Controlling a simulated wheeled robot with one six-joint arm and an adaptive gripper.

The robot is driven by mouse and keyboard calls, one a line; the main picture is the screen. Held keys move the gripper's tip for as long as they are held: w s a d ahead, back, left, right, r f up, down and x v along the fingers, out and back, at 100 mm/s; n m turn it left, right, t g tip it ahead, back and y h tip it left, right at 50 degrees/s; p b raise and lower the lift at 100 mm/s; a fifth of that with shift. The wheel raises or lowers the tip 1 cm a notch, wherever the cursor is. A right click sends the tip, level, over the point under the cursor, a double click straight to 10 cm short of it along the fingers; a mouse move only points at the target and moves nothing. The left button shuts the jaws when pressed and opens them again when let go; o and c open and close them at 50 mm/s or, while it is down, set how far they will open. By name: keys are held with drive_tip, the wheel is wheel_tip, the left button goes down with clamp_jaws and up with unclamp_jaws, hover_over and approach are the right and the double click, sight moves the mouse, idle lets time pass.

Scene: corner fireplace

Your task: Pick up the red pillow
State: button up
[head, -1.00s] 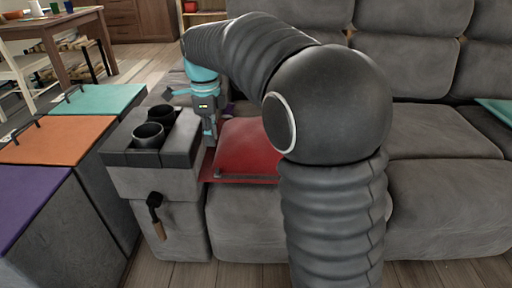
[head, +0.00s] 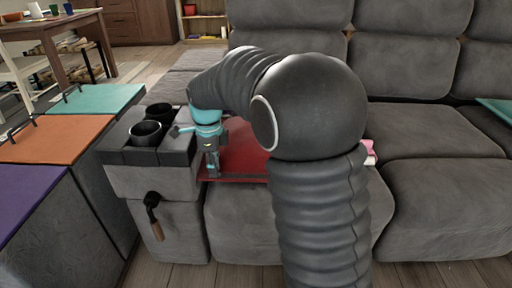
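The red pillow (head: 243,154) lies on the left seat of the grey sofa, against the armrest side. My arm hides its right part. My gripper (head: 213,172) points down at the pillow's front left edge, close to the armrest. The fingers are small and dark here, and I cannot tell whether they are open or touching the pillow.
The grey armrest (head: 180,178) holds two dark cups (head: 147,134) just left of my gripper. A pink item (head: 370,152) shows on the seat right of my arm. Boxes with purple, orange and teal lids (head: 98,99) stand at left. The right seats are mostly clear.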

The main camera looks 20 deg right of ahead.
clamp_jaws()
idle(0.3)
